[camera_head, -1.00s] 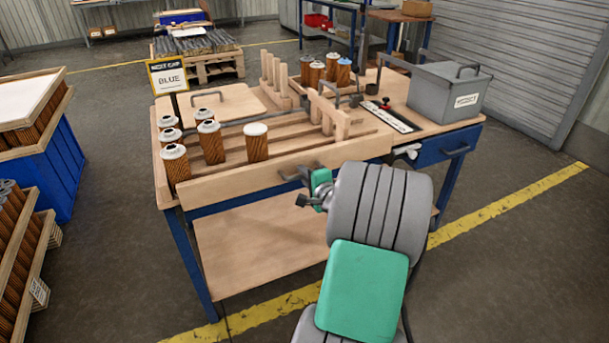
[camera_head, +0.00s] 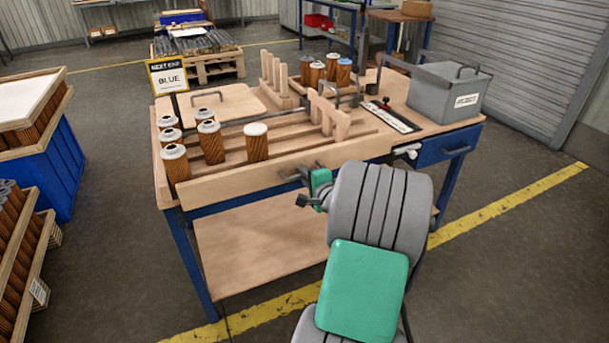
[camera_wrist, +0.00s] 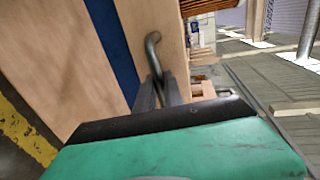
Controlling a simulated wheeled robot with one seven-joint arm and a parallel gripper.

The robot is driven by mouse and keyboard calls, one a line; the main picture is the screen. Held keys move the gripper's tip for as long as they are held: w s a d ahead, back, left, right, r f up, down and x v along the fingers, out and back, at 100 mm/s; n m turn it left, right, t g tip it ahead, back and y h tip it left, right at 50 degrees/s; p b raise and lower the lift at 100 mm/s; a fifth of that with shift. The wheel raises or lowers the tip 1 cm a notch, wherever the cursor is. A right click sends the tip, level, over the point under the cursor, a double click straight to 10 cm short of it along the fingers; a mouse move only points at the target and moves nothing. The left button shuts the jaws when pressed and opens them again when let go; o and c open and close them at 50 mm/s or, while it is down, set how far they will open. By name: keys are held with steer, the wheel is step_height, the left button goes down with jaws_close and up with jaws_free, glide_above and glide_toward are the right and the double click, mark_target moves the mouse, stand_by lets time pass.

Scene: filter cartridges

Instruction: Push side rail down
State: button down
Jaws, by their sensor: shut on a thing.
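The side rail (camera_head: 240,180) is a long pale wooden board along the near edge of the workbench, standing upright in front of the cartridges. My gripper (camera_head: 304,187) is at this handle, on the near side of the rail. In the wrist view the two dark fingers (camera_wrist: 160,92) close on the grey handle (camera_wrist: 152,48), which stands out from the wooden rail (camera_wrist: 170,25). The exact contact is partly hidden by the fingers.
Several brown ribbed cartridges (camera_head: 211,143) stand behind the rail on the bench. A sign reading BLUE (camera_head: 171,80) stands at the left. A grey lidded box (camera_head: 450,90) is at the right. A lower shelf (camera_head: 250,240) lies below the rail.

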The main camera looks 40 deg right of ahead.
step_height(320, 180, down, 5)
steer(key=b, duration=0.3)
steer(key=c, duration=1.5)
jaws_free()
steer(key=shift+r, duration=0.1)
steer(key=shift+o, duration=0.2)
steer(key=p+v, duration=0.1)
steer(key=v, duration=0.6)
steer(key=shift+s+a, duration=0.2)
steer(key=shift+s, duration=0.15)
